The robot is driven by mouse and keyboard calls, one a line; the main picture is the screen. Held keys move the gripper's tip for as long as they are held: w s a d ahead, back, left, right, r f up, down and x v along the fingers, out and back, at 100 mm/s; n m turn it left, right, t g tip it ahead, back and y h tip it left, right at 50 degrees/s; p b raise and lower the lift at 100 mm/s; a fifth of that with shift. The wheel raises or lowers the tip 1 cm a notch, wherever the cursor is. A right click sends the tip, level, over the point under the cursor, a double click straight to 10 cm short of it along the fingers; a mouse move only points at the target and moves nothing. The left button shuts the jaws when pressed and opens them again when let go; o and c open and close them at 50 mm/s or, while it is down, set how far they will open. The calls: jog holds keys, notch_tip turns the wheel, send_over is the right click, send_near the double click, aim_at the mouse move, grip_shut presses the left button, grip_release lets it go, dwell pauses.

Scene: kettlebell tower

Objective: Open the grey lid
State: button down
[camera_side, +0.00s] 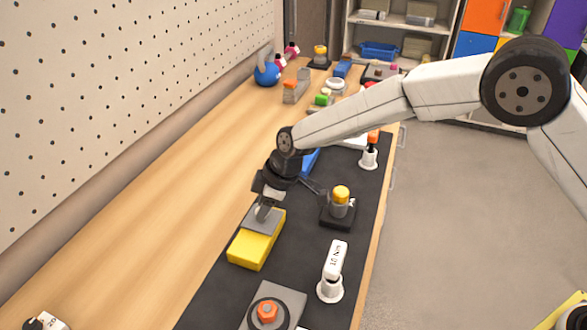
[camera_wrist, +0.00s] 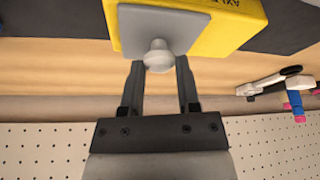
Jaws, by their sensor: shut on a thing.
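The grey lid (camera_side: 251,225) lies on the yellow box (camera_side: 254,250), on the black mat near the middle of the side view. In the wrist view the lid (camera_wrist: 135,25) is a square plate with a round knob (camera_wrist: 158,55), over part of the yellow box (camera_wrist: 235,22). My gripper (camera_side: 264,211) reaches down to the lid from above. In the wrist view my gripper's fingers (camera_wrist: 160,66) stand on either side of the knob, shut on it. The side view does not clearly show the knob or any gap under the lid.
A dark block with a yellow knob (camera_side: 341,195) stands to the right. A white lever (camera_side: 332,268) and a grey plate with an orange knob (camera_side: 267,312) are nearer the camera. A blue kettlebell (camera_side: 267,74) stands far back. Bare wood lies left of the mat.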

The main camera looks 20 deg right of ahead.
jog(key=s+a, duration=0.4)
jog(key=shift+c, duration=1.6)
grip_release()
jog(key=v, duration=0.7)
jog(key=shift+d+r, duration=0.15)
jog(key=shift+r, duration=0.2)
jog(key=shift+d, duration=0.1)
